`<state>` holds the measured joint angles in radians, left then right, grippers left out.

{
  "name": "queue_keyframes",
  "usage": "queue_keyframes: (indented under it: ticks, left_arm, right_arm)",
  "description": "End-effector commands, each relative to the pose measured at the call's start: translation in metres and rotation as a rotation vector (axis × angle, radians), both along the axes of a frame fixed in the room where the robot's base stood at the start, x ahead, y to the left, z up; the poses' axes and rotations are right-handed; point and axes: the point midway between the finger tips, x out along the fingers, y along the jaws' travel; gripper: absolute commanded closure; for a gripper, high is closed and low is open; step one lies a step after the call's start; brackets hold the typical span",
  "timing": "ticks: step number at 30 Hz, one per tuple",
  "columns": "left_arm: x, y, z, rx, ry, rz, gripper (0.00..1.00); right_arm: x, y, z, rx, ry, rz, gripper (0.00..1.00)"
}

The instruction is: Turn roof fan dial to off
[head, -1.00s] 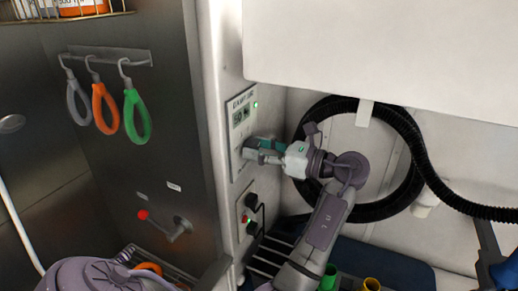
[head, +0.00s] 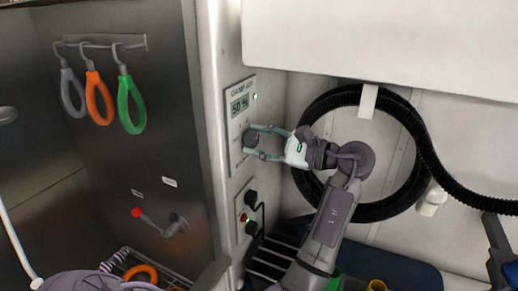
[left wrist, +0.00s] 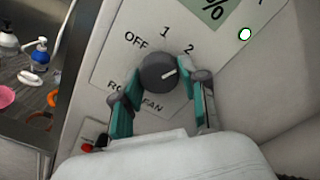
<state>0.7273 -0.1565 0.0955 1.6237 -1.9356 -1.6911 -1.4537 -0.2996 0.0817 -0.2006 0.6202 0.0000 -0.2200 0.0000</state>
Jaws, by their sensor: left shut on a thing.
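The roof fan dial (left wrist: 158,72) is a round dark knob on a white panel, with OFF, 1 and 2 printed around its top. Its white mark points right and slightly up, toward the 2 side. In the head view the dial (head: 250,139) sits low on the wall panel (head: 241,110). My left gripper (head: 257,140) is shut on the dial, one finger above it and one below. In the left wrist view its teal finger pads (left wrist: 163,82) stand on either side of the dial. My right gripper is not in view.
A green light (head: 255,97) glows beside the panel's display (head: 240,104). A coiled black hose (head: 312,113) hangs behind my arm. Coloured loops (head: 131,110) and a red-knobbed lever (head: 138,213) are left.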

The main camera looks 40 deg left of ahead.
Motion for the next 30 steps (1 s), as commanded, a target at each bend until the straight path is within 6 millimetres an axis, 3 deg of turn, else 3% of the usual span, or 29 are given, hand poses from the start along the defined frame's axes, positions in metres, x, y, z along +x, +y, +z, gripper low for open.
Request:
queue_keyframes:
  ticks: [30]
  left_arm:
    - [0.000, 0.001, -0.003, 0.294, -0.922, -0.001, 0.92]
  right_arm:
    - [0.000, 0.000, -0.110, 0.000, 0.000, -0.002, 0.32]
